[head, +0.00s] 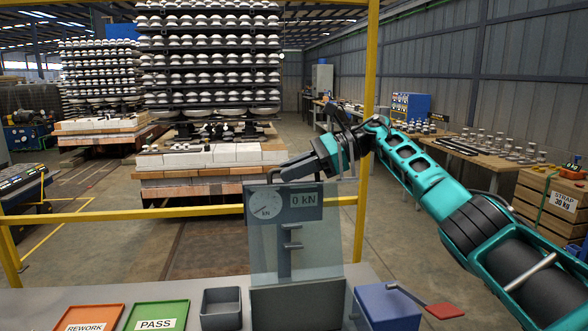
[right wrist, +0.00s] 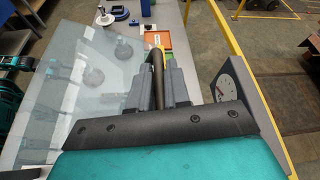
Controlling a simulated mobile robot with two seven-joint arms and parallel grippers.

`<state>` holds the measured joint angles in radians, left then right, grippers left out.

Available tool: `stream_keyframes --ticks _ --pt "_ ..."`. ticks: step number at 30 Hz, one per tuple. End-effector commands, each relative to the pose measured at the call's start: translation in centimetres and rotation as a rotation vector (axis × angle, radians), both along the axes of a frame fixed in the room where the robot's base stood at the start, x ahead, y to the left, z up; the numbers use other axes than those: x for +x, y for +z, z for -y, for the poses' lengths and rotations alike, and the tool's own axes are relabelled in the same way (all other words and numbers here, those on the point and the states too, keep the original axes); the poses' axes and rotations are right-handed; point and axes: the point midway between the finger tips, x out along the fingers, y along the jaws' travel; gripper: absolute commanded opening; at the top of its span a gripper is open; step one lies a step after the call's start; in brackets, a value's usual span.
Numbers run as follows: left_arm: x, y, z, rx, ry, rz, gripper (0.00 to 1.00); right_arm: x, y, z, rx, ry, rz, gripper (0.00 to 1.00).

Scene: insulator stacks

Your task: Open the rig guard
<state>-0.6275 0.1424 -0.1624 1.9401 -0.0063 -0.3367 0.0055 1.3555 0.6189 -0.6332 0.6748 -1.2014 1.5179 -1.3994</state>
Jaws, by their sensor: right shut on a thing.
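The rig guard (head: 262,255) is a clear panel in front of the grey test rig, below its dial and "0 kN" display (head: 293,203). In the right wrist view the clear panel (right wrist: 70,95) spreads to the left of the gripper, and round pale pieces show through it. My right gripper (head: 282,178) is at the top of the rig, shut on a dark bar-like handle (right wrist: 157,66) that passes between its fingers (right wrist: 160,90). How the handle joins the guard is partly hidden by the gripper. My left gripper is not in view.
An orange REWORK tray (head: 90,317), a green PASS tray (head: 156,315) and a grey bin (head: 221,308) stand left of the rig. A blue box (head: 388,308) with a red lever (head: 445,311) stands right. Yellow frame posts (head: 367,140) rise behind the bench.

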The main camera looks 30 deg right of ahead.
Motion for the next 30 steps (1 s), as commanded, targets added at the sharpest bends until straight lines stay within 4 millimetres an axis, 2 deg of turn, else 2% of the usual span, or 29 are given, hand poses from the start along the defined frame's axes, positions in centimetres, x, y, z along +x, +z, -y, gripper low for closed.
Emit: stream_keyframes --ticks 1,11,12,18,26,30 --pt "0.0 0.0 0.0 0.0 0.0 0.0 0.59 0.0 -0.7 0.0 -0.006 0.001 -0.013 0.0" --pt "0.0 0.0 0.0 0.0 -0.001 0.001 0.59 0.0 -0.8 0.0 -0.008 0.002 -0.015 0.0" --pt "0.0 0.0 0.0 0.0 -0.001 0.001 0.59 0.0 -0.8 0.0 -0.008 0.002 -0.015 0.21" --pt "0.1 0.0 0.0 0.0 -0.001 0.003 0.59 0.0 -0.6 0.0 -0.007 0.002 -0.011 0.38" --pt "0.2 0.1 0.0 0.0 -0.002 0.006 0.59 -0.1 -0.4 0.1 -0.005 0.002 -0.009 0.38" --pt "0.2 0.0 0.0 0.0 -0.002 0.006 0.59 -0.4 0.1 1.3 -0.005 -0.002 -0.008 0.38"
